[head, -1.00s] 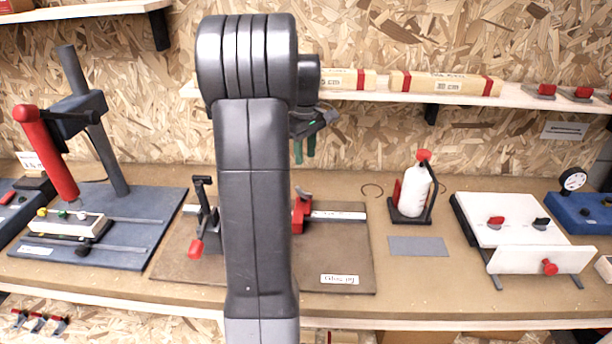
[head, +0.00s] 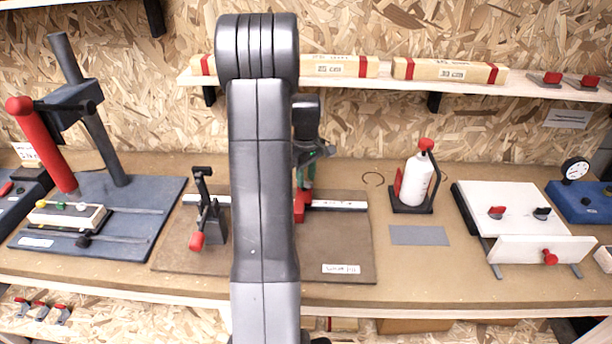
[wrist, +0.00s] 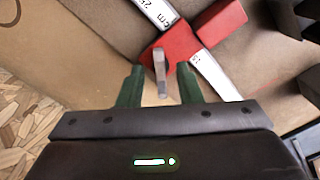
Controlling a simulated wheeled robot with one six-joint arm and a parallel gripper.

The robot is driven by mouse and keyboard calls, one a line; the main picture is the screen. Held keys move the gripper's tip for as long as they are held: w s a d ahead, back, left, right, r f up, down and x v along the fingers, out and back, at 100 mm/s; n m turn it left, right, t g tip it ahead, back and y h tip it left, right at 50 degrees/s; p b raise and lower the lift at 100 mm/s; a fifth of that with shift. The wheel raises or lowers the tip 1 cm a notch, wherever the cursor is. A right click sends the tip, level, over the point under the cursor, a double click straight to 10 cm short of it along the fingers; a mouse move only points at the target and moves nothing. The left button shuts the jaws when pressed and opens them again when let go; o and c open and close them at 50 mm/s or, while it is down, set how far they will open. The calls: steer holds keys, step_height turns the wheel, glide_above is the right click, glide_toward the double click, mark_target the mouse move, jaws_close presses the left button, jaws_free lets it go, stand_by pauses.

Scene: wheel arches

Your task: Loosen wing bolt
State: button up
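The wing bolt (wrist: 160,72) is a flat grey metal wing standing out of a red block (wrist: 184,48) in the wrist view. The red block sits on a white ruled bar, and it also shows in the head view (head: 300,207). My gripper (wrist: 160,88) has two green fingers, apart and empty. The wing lies just ahead of and between the fingertips; I cannot tell how deep it is between them. In the head view my gripper (head: 305,180) is right above the red block, and the wing bolt is not visible there.
The ruled bar (head: 338,205) lies on a brown board (head: 335,245) with a red-tipped lever clamp (head: 208,215) at its left. A white bottle (head: 417,180) in a holder stands to the right. A shelf (head: 395,80) with wooden blocks hangs behind.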

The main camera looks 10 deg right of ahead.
steer(key=shift+f, duration=0.35)
jaws_close()
steer(key=n+b, duration=0.1)
steer(key=n, duration=0.3)
steer(key=shift+w+n, duration=0.1)
steer(key=shift+n, duration=0.2)
steer(key=shift+w+d+n, duration=0.1)
steer(key=shift+n, duration=2.4)
